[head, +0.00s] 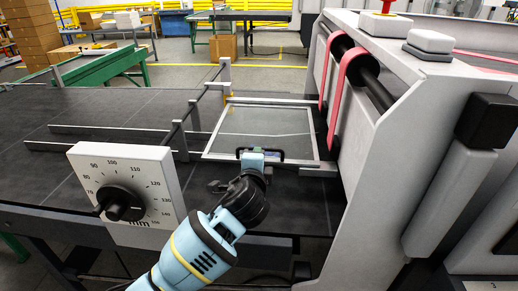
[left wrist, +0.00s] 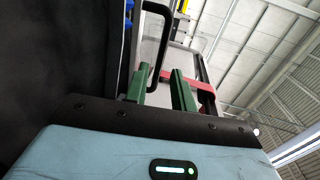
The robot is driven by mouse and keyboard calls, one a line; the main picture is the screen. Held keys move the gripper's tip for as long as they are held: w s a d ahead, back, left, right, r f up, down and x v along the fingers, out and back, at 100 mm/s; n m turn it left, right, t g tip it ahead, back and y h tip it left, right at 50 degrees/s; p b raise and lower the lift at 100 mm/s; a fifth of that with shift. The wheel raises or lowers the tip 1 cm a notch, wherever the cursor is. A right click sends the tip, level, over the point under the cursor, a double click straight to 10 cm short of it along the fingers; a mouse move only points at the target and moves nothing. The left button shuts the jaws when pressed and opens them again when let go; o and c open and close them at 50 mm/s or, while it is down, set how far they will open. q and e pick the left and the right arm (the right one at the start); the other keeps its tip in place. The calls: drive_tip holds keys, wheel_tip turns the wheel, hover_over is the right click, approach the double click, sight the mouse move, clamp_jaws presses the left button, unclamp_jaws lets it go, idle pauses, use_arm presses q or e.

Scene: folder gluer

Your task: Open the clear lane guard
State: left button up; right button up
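The clear lane guard (head: 315,128) is a see-through panel in a light grey frame. In the head view it lies low and roughly flat over the dark lane, left of the machine housing. A black handle (head: 278,155) sits at its near edge. The handle also shows in the left wrist view as a black loop (left wrist: 162,45). My left gripper (head: 258,156) is at this handle. In the left wrist view its two green fingers stand apart, with the lower part of the loop at the gap between them. Whether they touch it cannot be told. My right gripper is not in view.
A dial box (head: 123,180) with a black knob stands left of my arm. The grey machine housing (head: 385,150) with red belts (head: 341,90) rises on the right. Metal rails (head: 110,133) cross the dark table on the left. The space above the guard looks clear.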

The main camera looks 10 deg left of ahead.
use_arm(q)
drive_tip(key=shift+w+f+b, duration=0.15)
drive_tip(key=shift+w+f, duration=0.05)
drive_tip(key=shift+w, duration=0.9)
drive_tip(key=shift+w+f+b, duration=0.1)
drive_tip(key=shift+w+f, duration=0.15)
drive_tip(key=shift+w, duration=0.85)
drive_tip(key=shift+w+f+b, duration=0.15)
drive_tip(key=shift+w+f, duration=0.05)
drive_tip(key=shift+w, duration=0.9)
drive_tip(key=shift+c, duration=0.5)
clamp_jaws()
